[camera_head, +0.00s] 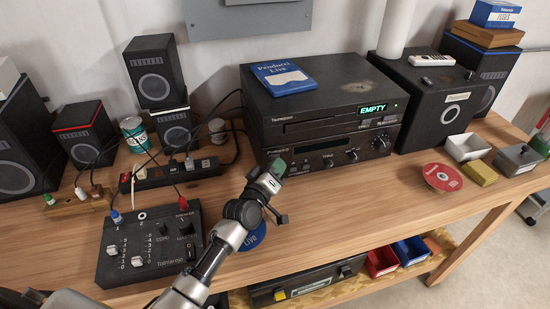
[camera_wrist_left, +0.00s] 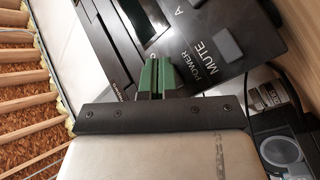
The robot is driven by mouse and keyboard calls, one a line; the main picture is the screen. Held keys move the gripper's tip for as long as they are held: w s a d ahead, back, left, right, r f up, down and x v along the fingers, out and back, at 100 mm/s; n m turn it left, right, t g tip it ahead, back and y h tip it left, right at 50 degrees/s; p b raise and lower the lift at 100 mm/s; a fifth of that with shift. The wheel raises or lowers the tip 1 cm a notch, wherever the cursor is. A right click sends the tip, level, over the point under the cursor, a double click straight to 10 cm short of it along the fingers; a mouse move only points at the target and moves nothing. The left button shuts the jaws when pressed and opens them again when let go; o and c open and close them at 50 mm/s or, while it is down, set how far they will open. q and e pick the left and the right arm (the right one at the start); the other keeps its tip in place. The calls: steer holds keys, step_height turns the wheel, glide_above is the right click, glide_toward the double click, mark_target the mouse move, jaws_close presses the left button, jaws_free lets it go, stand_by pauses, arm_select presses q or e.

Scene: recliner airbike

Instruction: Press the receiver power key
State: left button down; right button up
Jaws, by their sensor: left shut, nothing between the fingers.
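The receiver (camera_head: 335,163) is the lower black unit of the stack at the table's middle. Its front panel (camera_wrist_left: 215,22) shows close up and tilted in the left wrist view, with the printed labels POWER (camera_wrist_left: 204,67) and MUTE. A grey key (camera_wrist_left: 228,41) sits beside these labels; I cannot tell which label it belongs to. My left gripper (camera_head: 277,168) is shut and empty, in front of the left end of the receiver's face. Its green fingertips (camera_wrist_left: 157,72) are close to the panel, left of POWER; contact cannot be told. My right gripper is not in view.
A black player with an EMPTY display (camera_head: 372,108) rests on the receiver. A mixer (camera_head: 150,246) and power strip (camera_head: 178,173) lie to the left, with cables. A blue disc (camera_head: 250,238) lies beneath my arm. Clear wood lies in front of the receiver.

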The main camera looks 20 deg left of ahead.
arm_select(q)
steer(key=shift+w+a, duration=0.15)
steer(key=shift+w, duration=0.1)
stand_by(0.3)
steer(key=shift+s+d+p, duration=0.35)
steer(key=shift+s+d, duration=0.05)
steer(key=shift+s, duration=0.25)
steer(key=s+d+p, duration=0.3)
steer(key=s, duration=0.2)
steer(key=shift+d, duration=0.2)
steer(key=shift+f, duration=0.1)
stand_by(0.7)
